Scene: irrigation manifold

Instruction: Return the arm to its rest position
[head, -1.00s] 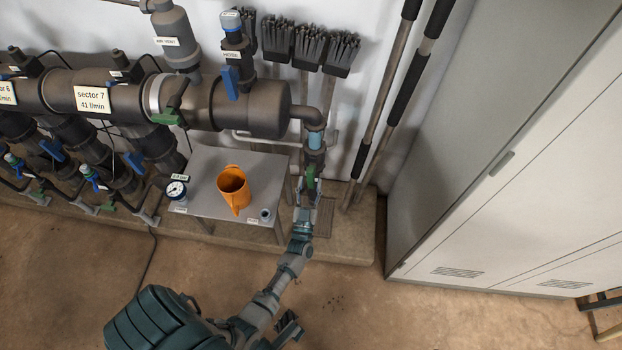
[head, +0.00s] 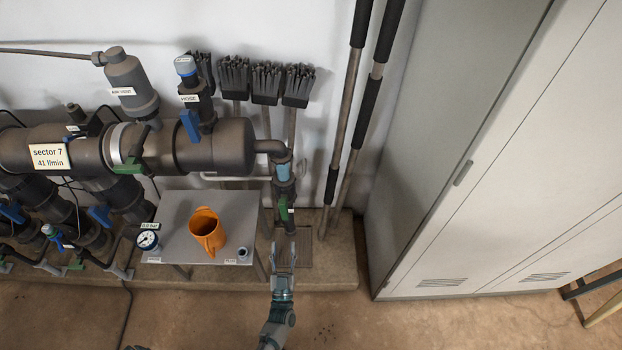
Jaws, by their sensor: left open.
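My left gripper (head: 284,250) is in the lower middle of the head view, pointing away from me toward the wall. Its two fingers are apart and nothing shows between them. It is just below the drain pipe with the green-handled valve (head: 284,208) at the right end of the manifold. A small gap seems to lie between fingertips and pipe end. The forearm runs down to the bottom edge; the rest of the arm is out of view. My right gripper is not in view.
A small metal table (head: 181,217) left of the gripper holds an orange jug (head: 207,232), a pressure gauge (head: 148,240) and a small grey fitting (head: 243,253). Brushes and long poles (head: 345,130) stand along the wall. A grey cabinet (head: 490,190) fills the right.

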